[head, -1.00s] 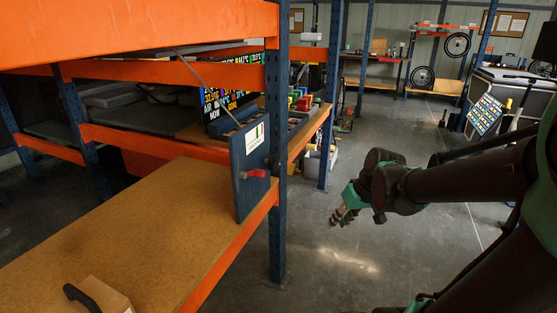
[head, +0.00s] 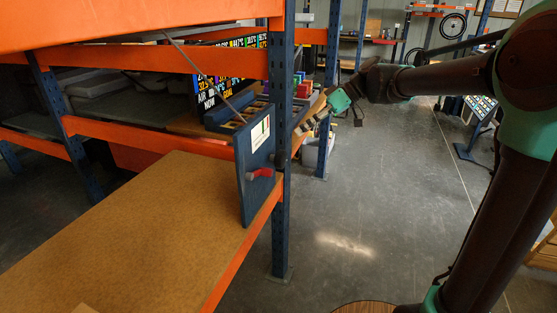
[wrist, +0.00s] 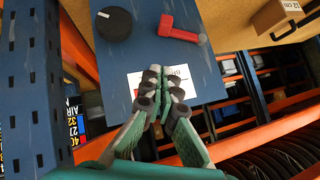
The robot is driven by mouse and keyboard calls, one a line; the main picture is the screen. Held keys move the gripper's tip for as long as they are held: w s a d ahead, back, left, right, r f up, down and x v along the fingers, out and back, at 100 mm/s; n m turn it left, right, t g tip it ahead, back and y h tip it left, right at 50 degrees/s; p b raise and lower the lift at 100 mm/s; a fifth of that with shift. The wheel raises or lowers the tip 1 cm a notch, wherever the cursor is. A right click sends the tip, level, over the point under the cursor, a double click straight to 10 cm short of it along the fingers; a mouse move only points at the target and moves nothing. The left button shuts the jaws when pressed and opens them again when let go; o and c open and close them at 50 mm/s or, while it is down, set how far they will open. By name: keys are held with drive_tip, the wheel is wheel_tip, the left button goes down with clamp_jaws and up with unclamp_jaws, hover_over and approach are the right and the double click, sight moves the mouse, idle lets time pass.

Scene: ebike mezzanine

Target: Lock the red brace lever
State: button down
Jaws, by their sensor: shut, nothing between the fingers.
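The red brace lever (head: 260,173) is on a blue upright panel (head: 246,200) at the front edge of the wooden shelf. In the wrist view the red lever (wrist: 180,30) is at the top, beside a round black knob (wrist: 113,24) on the same panel. A grey piece shows at the lever's right end. My gripper (head: 304,128) is shut and empty, above and right of the lever in the head view. In the wrist view its fingertips (wrist: 160,86) are in front of the panel's white label, below the lever in the picture. They appear apart from the lever.
A blue rack post (head: 280,220) stands just right of the panel, close to my gripper. Orange beams (head: 160,62) run above the wooden shelf (head: 130,230). A cardboard box (wrist: 275,20) shows in the wrist view. The floor (head: 390,220) right of the post is clear.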

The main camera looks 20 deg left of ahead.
drive_tip(key=shift+f, duration=0.1)
approach(264, 168)
drive_tip(key=a, duration=0.3)
drive_tip(key=f, duration=0.3)
drive_tip(key=shift+s+a+f, duration=0.1)
drive_tip(key=shift+s+a, duration=0.15)
drive_tip(key=shift+s+f, duration=0.2)
drive_tip(key=shift+f, duration=0.2)
drive_tip(key=shift+f, duration=0.1)
